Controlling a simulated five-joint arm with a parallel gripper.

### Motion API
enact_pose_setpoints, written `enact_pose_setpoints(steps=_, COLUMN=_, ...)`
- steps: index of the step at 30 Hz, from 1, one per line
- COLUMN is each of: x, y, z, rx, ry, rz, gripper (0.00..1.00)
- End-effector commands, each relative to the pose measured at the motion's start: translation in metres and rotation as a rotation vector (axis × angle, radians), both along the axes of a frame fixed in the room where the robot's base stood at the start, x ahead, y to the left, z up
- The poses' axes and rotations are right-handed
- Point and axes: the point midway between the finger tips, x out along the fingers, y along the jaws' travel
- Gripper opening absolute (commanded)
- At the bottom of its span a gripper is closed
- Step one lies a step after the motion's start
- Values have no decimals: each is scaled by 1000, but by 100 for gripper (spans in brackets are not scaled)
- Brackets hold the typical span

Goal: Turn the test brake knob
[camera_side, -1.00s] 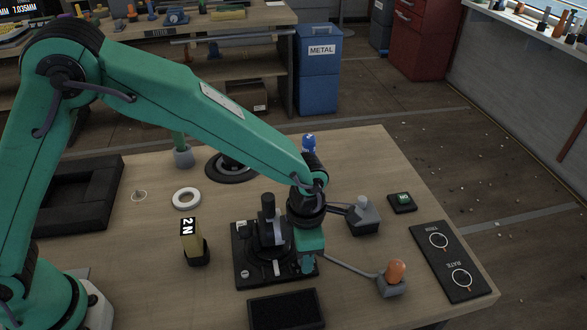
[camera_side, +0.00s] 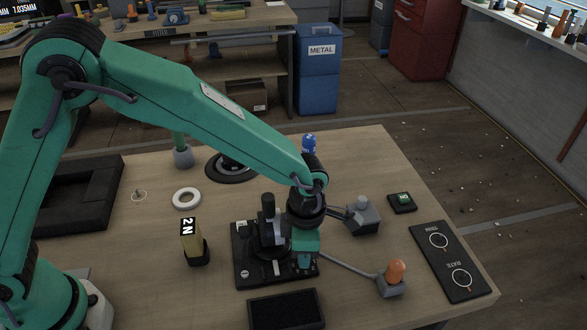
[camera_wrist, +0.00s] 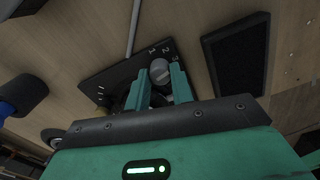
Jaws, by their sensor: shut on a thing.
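The test brake (camera_side: 250,276) is a black plate with an upright black post and a pale part at its middle, on the wooden table. My gripper (camera_side: 305,262) points down over its right side. In the wrist view, the knob (camera_wrist: 160,68) is a grey round piece between the two green fingers of my gripper (camera_wrist: 160,76), which is shut on it. The marks 1, 2 and 3 show on the black plate (camera_wrist: 125,72) by the knob. The knob's lower part is hidden by the fingers. In the side view my gripper hides the knob.
A black tray (camera_side: 287,309) lies just in front of the brake. An orange knob on a grey base (camera_side: 396,272) and a grey box (camera_side: 362,218) stand to the right. A white ring (camera_side: 186,198) lies behind, left.

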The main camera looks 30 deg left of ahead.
Motion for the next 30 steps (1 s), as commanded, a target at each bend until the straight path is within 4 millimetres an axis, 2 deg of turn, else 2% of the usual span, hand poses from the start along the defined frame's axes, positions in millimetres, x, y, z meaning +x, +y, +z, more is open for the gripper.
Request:
enact_pose_setpoints(steps=9, x=0, y=0, z=1, rx=0, ry=-1, rz=-196, gripper=0)
enact_pose_setpoints(steps=20, x=0, y=0, z=1, rx=-1, ry=-2, rz=-224, gripper=0)
enact_pose_setpoints(steps=21, x=0, y=0, z=1, rx=-1, ry=-2, rz=-224, gripper=25)
enact_pose_setpoints(steps=24, x=0, y=0, z=1, rx=0, ry=-1, rz=-223, gripper=45)
enact_pose_setpoints(steps=30, x=0, y=0, z=1, rx=-1, ry=0, rz=-223, gripper=45)
